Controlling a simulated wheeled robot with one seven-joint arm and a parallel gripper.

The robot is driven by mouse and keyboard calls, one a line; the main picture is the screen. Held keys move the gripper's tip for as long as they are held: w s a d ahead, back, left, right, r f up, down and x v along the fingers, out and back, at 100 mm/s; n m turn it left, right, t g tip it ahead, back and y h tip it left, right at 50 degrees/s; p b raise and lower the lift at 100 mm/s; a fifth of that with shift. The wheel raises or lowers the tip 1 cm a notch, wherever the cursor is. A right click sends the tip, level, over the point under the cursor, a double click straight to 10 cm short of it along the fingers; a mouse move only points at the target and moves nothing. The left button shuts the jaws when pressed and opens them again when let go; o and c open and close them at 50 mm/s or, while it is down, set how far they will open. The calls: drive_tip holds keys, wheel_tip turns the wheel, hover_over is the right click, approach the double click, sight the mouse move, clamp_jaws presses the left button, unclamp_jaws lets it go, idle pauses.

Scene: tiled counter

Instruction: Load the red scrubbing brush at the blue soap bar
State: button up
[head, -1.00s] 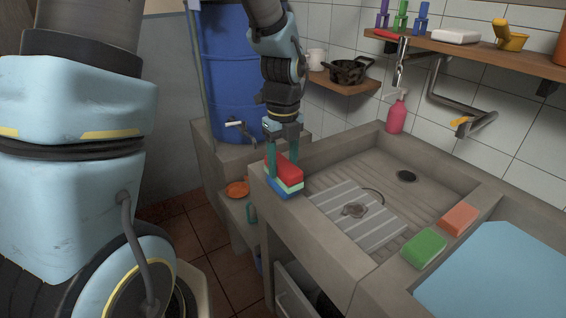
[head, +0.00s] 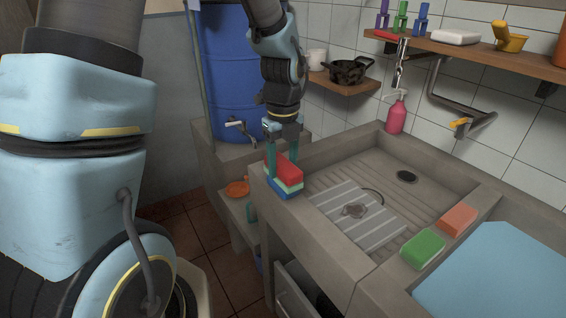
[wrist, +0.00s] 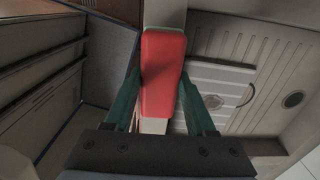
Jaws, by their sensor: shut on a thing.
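The red scrubbing brush (head: 289,170) is a red block with a pale green layer under it. It sits at the near left corner of the sink's rim, above the blue soap bar (head: 284,192), whose blue edge shows below. My gripper (head: 283,165) points down from above and is shut on the brush. In the wrist view the red brush (wrist: 162,75) lies between the two green fingers of my gripper (wrist: 160,85). The soap bar is hidden there. I cannot tell whether brush and soap touch.
A grey sink (head: 330,178) with a ribbed tray (head: 375,232) is to the right. A green block (head: 423,249) and an orange block (head: 458,219) lie on its right rim. A blue barrel (head: 226,75) stands behind, and a pink bottle (head: 397,115) at the back.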

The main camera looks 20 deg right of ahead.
sight(283, 163)
drive_tip(key=shift+r+p, duration=3.05)
drive_tip(key=shift+r, duration=0.4)
drive_tip(key=shift+f, duration=0.1)
